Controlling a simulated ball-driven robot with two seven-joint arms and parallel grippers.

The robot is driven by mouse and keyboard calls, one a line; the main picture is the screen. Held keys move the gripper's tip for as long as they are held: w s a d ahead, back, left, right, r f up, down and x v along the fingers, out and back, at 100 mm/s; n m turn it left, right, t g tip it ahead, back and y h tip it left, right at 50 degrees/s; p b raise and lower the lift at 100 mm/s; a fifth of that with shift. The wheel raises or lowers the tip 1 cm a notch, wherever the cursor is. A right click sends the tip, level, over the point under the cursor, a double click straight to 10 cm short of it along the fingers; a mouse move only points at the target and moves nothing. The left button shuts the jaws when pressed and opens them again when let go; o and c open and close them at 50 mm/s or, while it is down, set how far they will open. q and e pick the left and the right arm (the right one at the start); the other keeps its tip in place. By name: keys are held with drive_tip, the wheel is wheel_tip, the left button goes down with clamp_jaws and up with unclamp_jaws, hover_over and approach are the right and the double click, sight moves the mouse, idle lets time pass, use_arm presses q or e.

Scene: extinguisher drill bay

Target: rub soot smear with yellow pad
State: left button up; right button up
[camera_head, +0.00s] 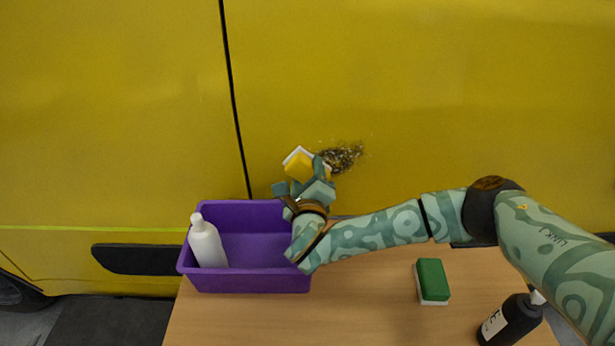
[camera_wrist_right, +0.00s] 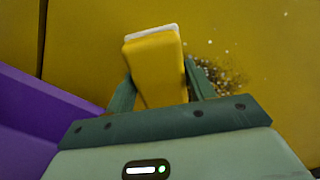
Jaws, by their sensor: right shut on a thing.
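The yellow pad (camera_head: 298,168) has a white layer on its far side, which faces the yellow panel. My right gripper (camera_head: 305,180) is shut on the pad; the right wrist view shows the pad (camera_wrist_right: 155,68) between the two fingers (camera_wrist_right: 158,90). The soot smear (camera_head: 345,157) is a dark speckled patch on the yellow panel, just right of the pad. It also shows in the right wrist view (camera_wrist_right: 222,76), partly hidden behind a finger. I cannot tell whether the pad touches the panel. My left gripper is not in view.
A purple bin (camera_head: 245,284) on the wooden table (camera_head: 365,295) holds a white bottle (camera_head: 207,243). A green pad (camera_head: 432,280) lies right of centre. A dark bottle (camera_head: 511,320) stands at the front right. The table between bin and green pad is clear.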

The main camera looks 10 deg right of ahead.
drive_tip(key=shift+w, duration=0.25)
